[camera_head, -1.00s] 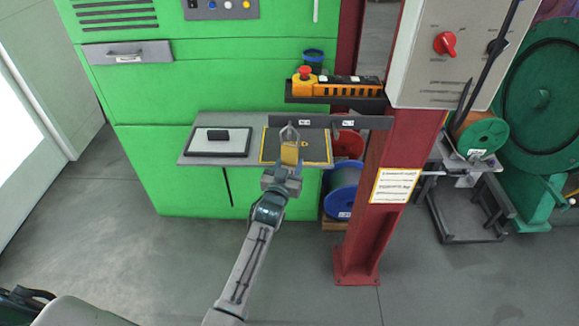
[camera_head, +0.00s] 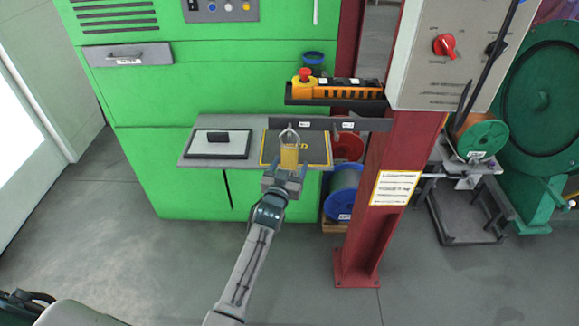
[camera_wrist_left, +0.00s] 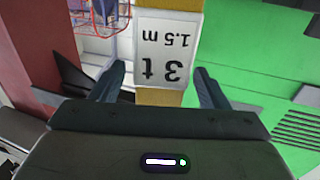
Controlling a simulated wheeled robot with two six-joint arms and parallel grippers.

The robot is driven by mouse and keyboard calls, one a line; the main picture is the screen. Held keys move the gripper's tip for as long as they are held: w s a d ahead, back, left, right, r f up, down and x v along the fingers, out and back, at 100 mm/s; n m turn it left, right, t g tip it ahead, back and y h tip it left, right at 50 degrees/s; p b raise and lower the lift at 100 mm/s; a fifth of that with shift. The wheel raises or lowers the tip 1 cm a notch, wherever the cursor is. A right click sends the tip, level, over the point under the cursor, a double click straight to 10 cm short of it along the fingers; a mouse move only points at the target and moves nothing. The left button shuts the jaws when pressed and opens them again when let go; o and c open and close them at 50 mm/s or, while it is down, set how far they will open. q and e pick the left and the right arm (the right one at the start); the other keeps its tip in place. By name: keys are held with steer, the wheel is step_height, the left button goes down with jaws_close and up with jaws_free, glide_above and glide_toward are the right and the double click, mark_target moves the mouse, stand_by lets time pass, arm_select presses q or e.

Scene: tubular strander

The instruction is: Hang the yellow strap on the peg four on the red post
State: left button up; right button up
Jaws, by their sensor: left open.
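The yellow strap (camera_head: 289,156) is upright in front of the shelf, with a pale pointed loop (camera_head: 289,134) at its top, against the dark peg rail (camera_head: 328,124). The rail joins the red post (camera_head: 393,150). Whether the loop is around a peg cannot be told; single pegs are too small to make out. My left gripper (camera_head: 286,170) is open at the strap's lower part. In the left wrist view the strap's white label (camera_wrist_left: 165,50), reading 3 t 1.5 m, lies between the parted fingers (camera_wrist_left: 160,85). My right gripper is out of view.
The shelf (camera_head: 190,157) holds a dark mat with yellow edges (camera_head: 318,150) and a grey tray (camera_head: 218,153). Spools (camera_head: 343,190) stand below. The floor in front is open.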

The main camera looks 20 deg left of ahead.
arm_select(q)
steer(key=shift+f, duration=0.1)
steer(key=shift+s, duration=0.25)
steer(key=s, duration=1)
steer(key=s+a+f+g, duration=0.1)
steer(key=s+f+g, duration=0.35)
steer(key=f, duration=0.85)
steer(key=s+a+f+g, duration=0.1)
steer(key=s+f+g, duration=0.1)
steer(key=s+f, duration=0.75)
steer(key=s+a+f+g, duration=0.1)
steer(key=s+f+g, duration=0.2)
steer(key=f, duration=1.3)
steer(key=s+a+f+g, duration=0.2)
steer(key=s+f, duration=0.3)
steer(key=s, duration=0.6)
steer(key=s+a+f+g, duration=0.3)
steer(key=s+f, duration=0.3)
steer(key=s, duration=0.6)
steer(key=s+a+f+g, duration=0.2)
steer(key=s+f, duration=0.4)
steer(key=s, duration=0.5)
steer(key=shift+s+a+m, duration=0.25)
steer(key=shift+a+m, duration=0.05)
steer(key=shift+a, duration=0.15)
